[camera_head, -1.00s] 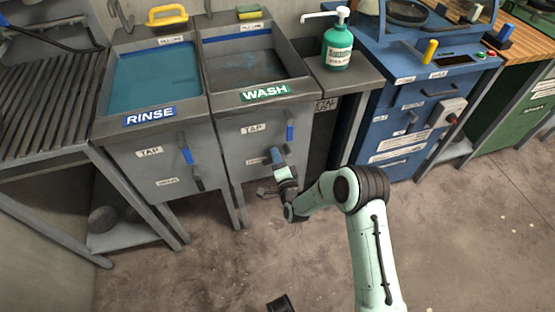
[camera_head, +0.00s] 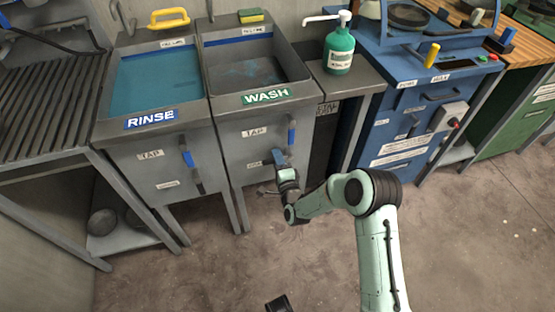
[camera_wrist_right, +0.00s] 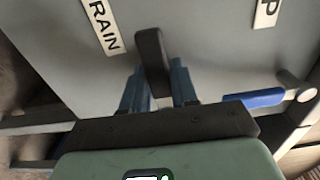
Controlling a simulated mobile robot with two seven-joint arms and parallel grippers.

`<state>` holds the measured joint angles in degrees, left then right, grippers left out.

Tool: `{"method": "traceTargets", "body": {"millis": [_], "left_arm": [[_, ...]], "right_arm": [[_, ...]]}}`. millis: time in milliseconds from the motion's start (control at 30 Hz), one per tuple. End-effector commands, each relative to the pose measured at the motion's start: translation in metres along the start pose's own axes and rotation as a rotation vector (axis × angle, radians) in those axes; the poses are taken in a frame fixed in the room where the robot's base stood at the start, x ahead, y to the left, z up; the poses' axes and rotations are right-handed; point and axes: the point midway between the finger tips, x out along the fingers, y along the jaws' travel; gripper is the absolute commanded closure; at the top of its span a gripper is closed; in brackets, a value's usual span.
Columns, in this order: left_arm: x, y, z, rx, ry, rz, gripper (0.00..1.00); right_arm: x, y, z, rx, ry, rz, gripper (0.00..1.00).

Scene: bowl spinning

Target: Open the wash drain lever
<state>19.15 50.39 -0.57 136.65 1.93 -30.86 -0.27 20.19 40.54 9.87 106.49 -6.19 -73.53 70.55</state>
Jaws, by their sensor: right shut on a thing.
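The grey wash sink (camera_head: 235,126) has a green WASH label. My right gripper (camera_head: 279,157) is at the lower right of its front panel, near the DRAIN label (camera_head: 253,165). In the right wrist view, the dark drain lever (camera_wrist_right: 152,60) stands between the two blue fingers of the right gripper (camera_wrist_right: 159,88), beside the DRAIN label (camera_wrist_right: 103,27). The gripper is shut on the lever. In the head view the gripper hides most of the lever.
The wash tap lever (camera_head: 292,133), with a blue grip, hangs just above my right gripper; its blue grip (camera_wrist_right: 255,97) also shows in the wrist view. The rinse sink (camera_head: 140,160) stands at left, a blue cabinet (camera_head: 400,135) at right. The floor in front is clear.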

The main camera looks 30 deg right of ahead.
Motion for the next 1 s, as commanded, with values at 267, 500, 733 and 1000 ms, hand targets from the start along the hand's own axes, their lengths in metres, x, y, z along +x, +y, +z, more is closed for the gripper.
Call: {"method": "traceTargets", "body": {"millis": [267,500,733,1000], "left_arm": [[0.000,0.000,0.000,0.000,0.000,0.000,0.57],[-0.004,0.003,-0.003,0.003,0.011,0.006,0.57],[-0.019,0.018,-0.021,0.018,0.071,0.031,0.57],[-0.034,0.033,-0.038,0.032,0.131,0.059,0.57]], "right_arm": [[0.000,0.000,0.001,0.004,-0.001,-0.001,0.51],[-0.009,0.000,0.001,0.003,-0.001,0.002,0.51],[-0.054,-0.001,0.001,0.003,-0.002,0.005,0.51],[-0.111,-0.001,0.001,0.005,-0.002,0.003,0.51]]}}
